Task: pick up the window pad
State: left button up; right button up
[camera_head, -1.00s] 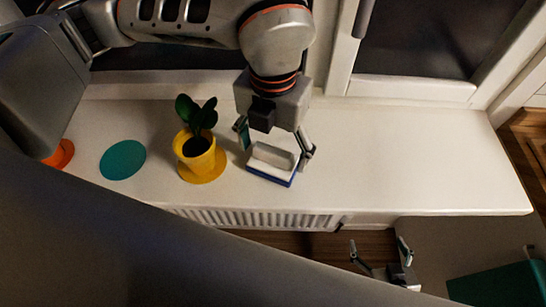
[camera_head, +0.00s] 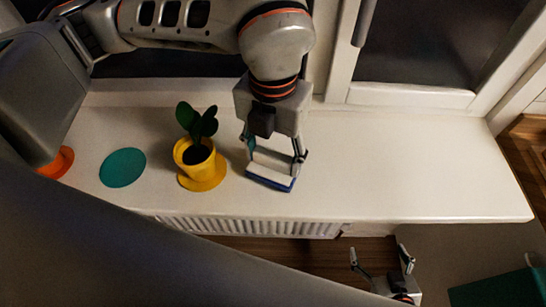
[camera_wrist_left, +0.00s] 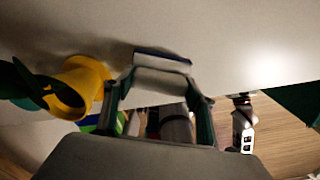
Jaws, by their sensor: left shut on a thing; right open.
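The window pad (camera_head: 270,179), white and grey on top with a blue underside, is at the white window sill, right of the yellow pot. My left gripper (camera_head: 273,156) reaches down over it and is shut on its raised top part. In the left wrist view the pad (camera_wrist_left: 161,62) sits between the fingertips, its blue edge facing the sill. I cannot tell whether it touches the sill. My right gripper (camera_head: 379,259) is open and empty, in front of and below the sill.
A yellow pot (camera_head: 189,160) with a green plant stands close left of the pad on a yellow saucer (camera_head: 207,183). A teal disc (camera_head: 122,168) and an orange disc (camera_head: 60,163) lie further left. The sill's right side (camera_head: 410,160) is clear.

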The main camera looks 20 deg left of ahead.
aim_at(273, 155)
pick_arm(q)
notch_tip(273, 155, up, 19)
